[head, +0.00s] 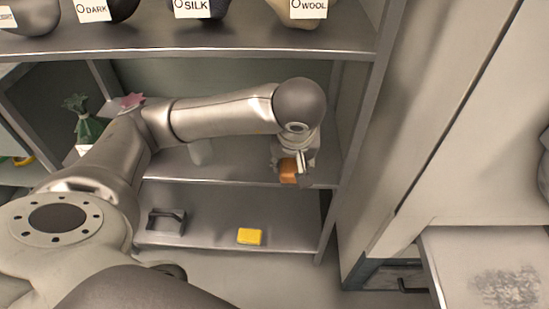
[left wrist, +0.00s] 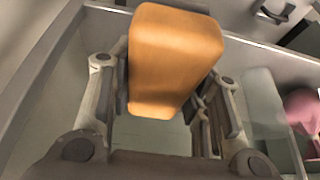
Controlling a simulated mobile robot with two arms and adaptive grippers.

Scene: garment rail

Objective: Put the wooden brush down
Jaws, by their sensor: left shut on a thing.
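The wooden brush (head: 288,170) is an orange-brown block between the fingers of my left gripper (head: 293,172), at the right end of the middle shelf. In the left wrist view the brush (left wrist: 172,60) fills the gap between the two fingers of my left gripper (left wrist: 165,95), which is shut on it. A shelf surface lies behind and below it; whether the brush touches the shelf I cannot tell. No bristles are clearly visible. My right gripper is not in view.
The middle shelf (head: 240,170) holds a pale container (head: 201,152) left of the brush. The lower shelf (head: 205,215) carries a yellow block (head: 249,236) and a dark open holder (head: 166,220). A shelf upright (head: 350,130) stands close on the right. Labelled bags sit above.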

